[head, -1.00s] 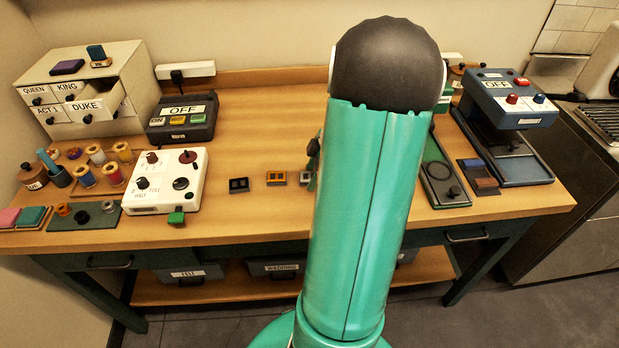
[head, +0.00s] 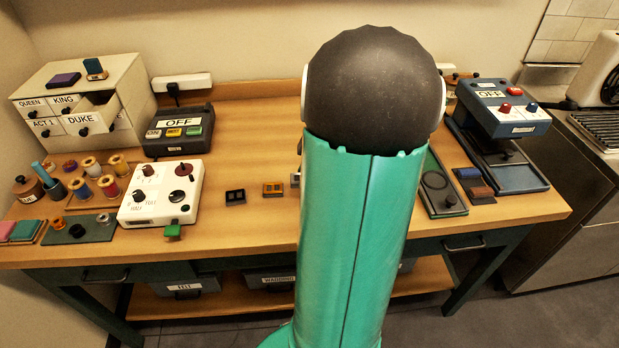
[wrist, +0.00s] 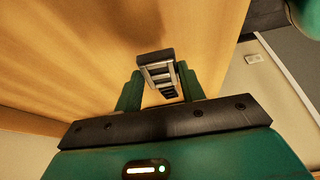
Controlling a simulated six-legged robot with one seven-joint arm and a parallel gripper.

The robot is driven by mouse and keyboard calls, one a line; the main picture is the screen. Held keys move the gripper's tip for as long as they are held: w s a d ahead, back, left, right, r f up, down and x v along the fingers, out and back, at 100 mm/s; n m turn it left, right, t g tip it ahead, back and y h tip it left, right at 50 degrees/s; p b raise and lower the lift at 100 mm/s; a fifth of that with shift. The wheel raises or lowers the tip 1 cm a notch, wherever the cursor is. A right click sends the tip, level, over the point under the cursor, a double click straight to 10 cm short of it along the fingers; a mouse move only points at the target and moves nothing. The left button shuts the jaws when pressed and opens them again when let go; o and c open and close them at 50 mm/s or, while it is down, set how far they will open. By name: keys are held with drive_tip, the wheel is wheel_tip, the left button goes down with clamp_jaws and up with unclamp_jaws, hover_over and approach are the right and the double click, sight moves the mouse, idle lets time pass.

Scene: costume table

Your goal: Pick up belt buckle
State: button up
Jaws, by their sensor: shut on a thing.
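A buckle with a dark frame and pale silver bars (wrist: 160,76) is between the two green fingers of my gripper (wrist: 159,84) in the wrist view. The fingers are shut on it, and the wooden tabletop shows behind it. In the head view my arm hides most of the gripper and of this buckle; a pale bit of the buckle (head: 295,180) shows at the arm's left edge. A black buckle (head: 235,196) and an orange-gold buckle (head: 273,189) lie on the table to its left.
A white control box (head: 160,195) with knobs and a green tab stands left of the buckles. Behind it is a dark box marked OFF (head: 178,128). A drawer cabinet (head: 80,100) and thread spools are farther left. A blue press-like device (head: 503,105) stands at right.

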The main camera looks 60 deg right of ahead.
drive_tip(key=s+a+r, duration=0.1)
drive_tip(key=a+r, duration=0.6)
drive_tip(key=a, duration=0.4)
drive_tip(key=shift+s+a, duration=0.15)
drive_tip(key=shift+s, duration=0.25)
drive_tip(key=shift+w, duration=0.1)
